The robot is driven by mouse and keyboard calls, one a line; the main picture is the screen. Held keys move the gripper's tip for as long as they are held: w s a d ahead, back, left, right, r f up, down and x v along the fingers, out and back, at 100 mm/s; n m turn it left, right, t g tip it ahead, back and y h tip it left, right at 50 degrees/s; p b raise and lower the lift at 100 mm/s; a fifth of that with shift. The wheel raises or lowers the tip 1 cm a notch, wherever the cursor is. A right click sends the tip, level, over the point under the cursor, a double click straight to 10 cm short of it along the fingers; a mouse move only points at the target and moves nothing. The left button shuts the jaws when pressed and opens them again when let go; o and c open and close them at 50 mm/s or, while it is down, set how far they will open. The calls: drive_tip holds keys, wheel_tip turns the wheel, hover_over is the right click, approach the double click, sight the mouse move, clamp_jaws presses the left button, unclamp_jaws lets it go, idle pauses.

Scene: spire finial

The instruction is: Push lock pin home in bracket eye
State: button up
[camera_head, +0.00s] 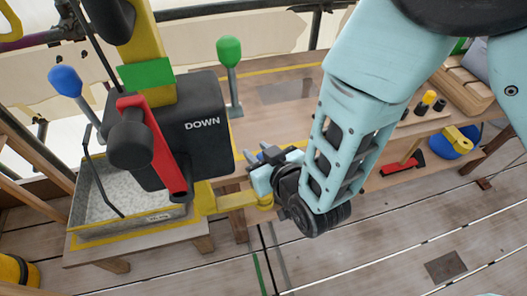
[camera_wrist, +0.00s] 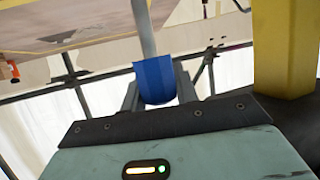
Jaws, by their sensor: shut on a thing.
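My gripper (camera_head: 264,168) is beside the black DOWN housing in the head view, close above the end of a yellow bracket (camera_head: 236,201). The bracket's rounded end, which looks like the eye, lies just below the gripper. In the wrist view my gripper (camera_wrist: 157,92) is shut on a blue-ended piece (camera_wrist: 154,78) with a grey rod (camera_wrist: 144,28) extending away from the palm. I take this piece for the lock pin. Only a bit of blue shows at the gripper in the head view. The rod's far end is out of view, and I cannot tell whether it is in the eye.
The black housing (camera_head: 198,130) with a red lever (camera_head: 150,150) stands left of my gripper. A green-knobbed lever (camera_head: 229,65) and a blue-knobbed lever (camera_head: 66,82) rise nearby. A grey tray (camera_head: 95,220) is at lower left. A workbench (camera_head: 275,95) lies behind; open plank floor is at lower right.

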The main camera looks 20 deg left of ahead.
drive_tip(key=shift+f+b, duration=0.15)
drive_tip(key=shift+b, duration=0.2)
wheel_tip(320, 180, down, 6)
drive_tip(key=b, duration=0.5)
drive_tip(key=shift+r, duration=0.25)
drive_tip(key=shift+b, duration=0.55)
idle(1.4)
drive_tip(key=shift+f+b, duration=2.95)
drive_tip(key=shift+f, duration=0.2)
drive_tip(key=o, duration=1.1)
drive_tip(key=shift+c, duration=0.2)
